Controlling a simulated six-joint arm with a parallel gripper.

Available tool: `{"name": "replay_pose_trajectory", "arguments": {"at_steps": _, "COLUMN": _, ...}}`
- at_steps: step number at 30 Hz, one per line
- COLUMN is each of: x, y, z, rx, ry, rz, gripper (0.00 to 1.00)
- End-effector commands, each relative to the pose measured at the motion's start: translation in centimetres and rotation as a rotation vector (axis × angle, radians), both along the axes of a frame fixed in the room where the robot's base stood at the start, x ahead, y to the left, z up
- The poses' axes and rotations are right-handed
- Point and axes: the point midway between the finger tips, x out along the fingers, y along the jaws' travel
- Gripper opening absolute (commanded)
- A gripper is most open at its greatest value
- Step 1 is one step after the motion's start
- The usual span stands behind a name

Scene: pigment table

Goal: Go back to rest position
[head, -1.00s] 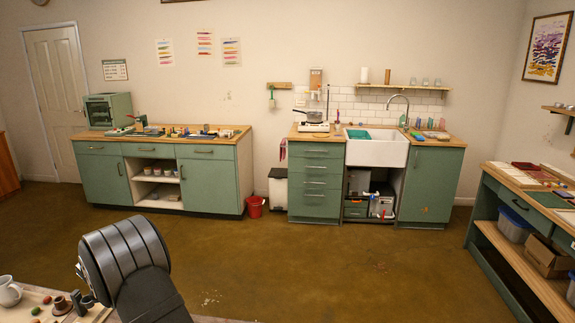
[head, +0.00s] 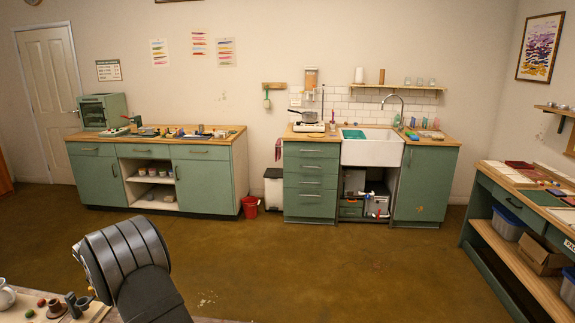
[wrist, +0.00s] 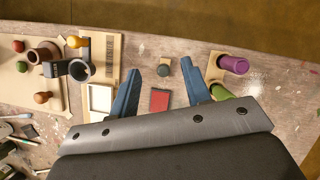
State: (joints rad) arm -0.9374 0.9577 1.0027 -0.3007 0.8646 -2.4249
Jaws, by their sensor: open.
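My gripper (wrist: 168,92) shows in the wrist view with its two blue fingers spread apart. It is open, with nothing held between the fingers. It hangs above a paint-spotted wooden table (wrist: 185,27). A small dark round knob (wrist: 163,70) and a red pad in a dark frame (wrist: 159,100) show on the table between the fingers. In the head view my dark arm fills the bottom left, and the gripper does not show there.
In the wrist view, a purple cylinder (wrist: 234,64) and a green one (wrist: 221,92) are right of the fingers. A wooden board with several small items lies left. In the head view, the open floor (head: 330,265) separates my table from the green cabinets (head: 205,182).

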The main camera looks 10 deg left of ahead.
Motion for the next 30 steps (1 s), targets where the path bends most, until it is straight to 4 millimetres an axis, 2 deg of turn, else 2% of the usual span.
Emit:
{"name": "replay_pose_trajectory", "arguments": {"at_steps": 3, "x": 2.0, "y": -2.1, "z": -0.4, "rx": -0.005, "ry": 0.003, "rz": -0.105, "gripper": 0.44}}
{"name": "replay_pose_trajectory", "arguments": {"at_steps": 12, "x": 5.5, "y": -6.9, "z": -0.9, "rx": -0.005, "ry": 0.003, "rz": -0.374, "gripper": 0.44}}
{"name": "replay_pose_trajectory", "arguments": {"at_steps": 30, "x": 9.1, "y": -17.9, "z": -3.8, "rx": -0.003, "ry": 0.005, "rz": -0.958, "gripper": 0.44}}
